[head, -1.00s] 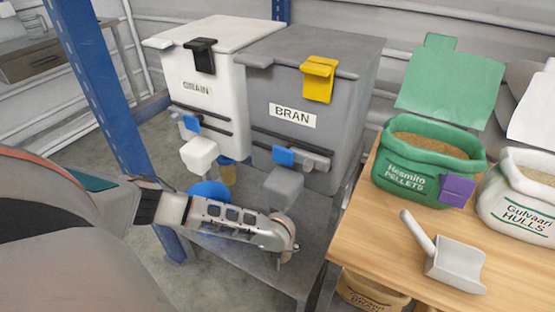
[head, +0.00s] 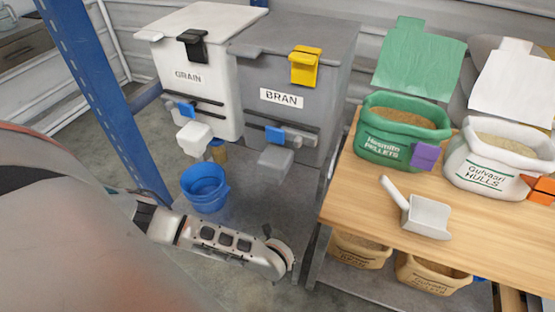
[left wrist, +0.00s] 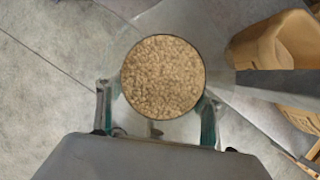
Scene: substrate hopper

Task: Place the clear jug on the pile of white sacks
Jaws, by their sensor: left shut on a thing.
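In the left wrist view my left gripper (left wrist: 155,108) is shut on the clear jug (left wrist: 163,80), with one finger on each side. I look down into its round mouth, and brown flakes fill the inside. In the head view my left gripper (head: 284,264) is low at the bottom centre, left of the wooden bench. The jug cannot be made out there. No pile of white sacks is in view. My right gripper is not in view.
The wooden bench (head: 475,228) holds a green sack (head: 385,150), an open white sack (head: 482,178) and a scoop (head: 430,216). Brown sacks (head: 360,252) stand beneath. A white bin (head: 190,105), a grey bin (head: 285,125) and a blue bucket (head: 205,187) stand behind my left arm.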

